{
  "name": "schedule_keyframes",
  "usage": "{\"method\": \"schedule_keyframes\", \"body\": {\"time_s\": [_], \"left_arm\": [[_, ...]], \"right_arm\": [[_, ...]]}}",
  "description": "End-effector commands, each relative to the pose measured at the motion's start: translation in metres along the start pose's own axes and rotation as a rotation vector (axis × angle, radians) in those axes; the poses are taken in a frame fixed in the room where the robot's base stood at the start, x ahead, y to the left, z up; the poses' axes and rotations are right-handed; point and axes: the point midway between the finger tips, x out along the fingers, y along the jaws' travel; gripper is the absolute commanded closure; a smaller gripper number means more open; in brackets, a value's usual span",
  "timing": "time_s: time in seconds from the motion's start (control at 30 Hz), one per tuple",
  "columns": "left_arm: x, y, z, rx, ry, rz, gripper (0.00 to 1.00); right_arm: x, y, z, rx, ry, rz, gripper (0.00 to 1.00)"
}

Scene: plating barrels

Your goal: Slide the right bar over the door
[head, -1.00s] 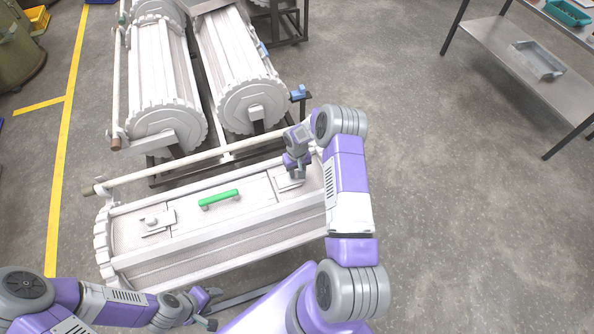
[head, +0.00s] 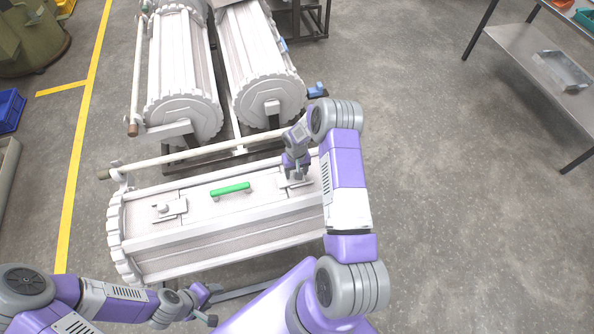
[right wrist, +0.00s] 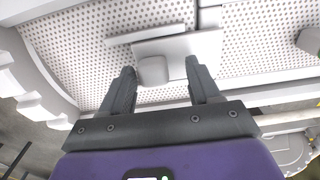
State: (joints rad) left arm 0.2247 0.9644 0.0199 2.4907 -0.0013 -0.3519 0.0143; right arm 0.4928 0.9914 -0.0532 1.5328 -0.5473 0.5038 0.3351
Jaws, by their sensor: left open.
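The white barrel (head: 220,245) lies across the front, with its door and green handle (head: 230,189) on top. The right bar (head: 299,183) is a flat plate at the door's right end; it also shows in the right wrist view (right wrist: 195,50), with a blocky knob (right wrist: 152,71). My right gripper (right wrist: 158,70) is over it, fingers apart on either side of the knob, with a visible gap at the right finger. In the head view my arm partly hides this spot. The left bar (head: 178,206) is at the door's left end. My left gripper (head: 213,304) is open and empty in front of the barrel.
Two more white barrels (head: 183,80) (head: 262,70) stand behind on a frame. A pale rail (head: 190,157) runs along the barrel's far side. A metal shelf table (head: 530,70) is at the upper right. The floor on the right is clear.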

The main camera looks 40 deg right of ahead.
Motion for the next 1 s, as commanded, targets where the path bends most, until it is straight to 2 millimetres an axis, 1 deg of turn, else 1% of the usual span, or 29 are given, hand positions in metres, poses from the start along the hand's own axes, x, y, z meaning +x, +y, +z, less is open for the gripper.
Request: {"method": "schedule_keyframes", "body": {"time_s": [0.17, 0.27, 0.37, 0.5, 0.6, 0.7, 0.8, 1.0], "left_arm": [[0.000, 0.000, 0.000, 0.000, 0.000, 0.000, 0.45], [-0.002, 0.001, 0.000, 0.000, 0.000, 0.000, 0.45], [-0.005, 0.002, 0.000, 0.000, 0.000, 0.000, 0.45], [-0.012, 0.004, 0.001, 0.000, 0.000, 0.000, 0.45], [-0.015, 0.005, 0.001, 0.000, 0.000, 0.000, 0.45], [-0.017, 0.006, 0.001, 0.000, 0.000, 0.000, 0.45], [-0.018, 0.006, 0.001, 0.000, 0.000, 0.000, 0.45], [-0.017, 0.006, 0.001, 0.000, 0.000, 0.000, 0.45]], "right_arm": [[0.000, 0.002, 0.000, 0.001, 0.000, 0.003, 0.38], [-0.005, 0.002, 0.000, 0.001, 0.000, 0.003, 0.38], [-0.019, 0.002, -0.001, 0.001, 0.002, 0.004, 0.38], [-0.044, 0.002, -0.001, 0.002, 0.003, 0.002, 0.38], [-0.059, 0.001, -0.001, -0.001, 0.001, 0.002, 0.38], [-0.070, 0.001, -0.001, 0.001, 0.001, 0.001, 0.38], [-0.075, 0.001, 0.000, 0.001, 0.000, 0.001, 0.38], [-0.075, 0.001, 0.000, 0.001, -0.001, 0.001, 0.38]]}}
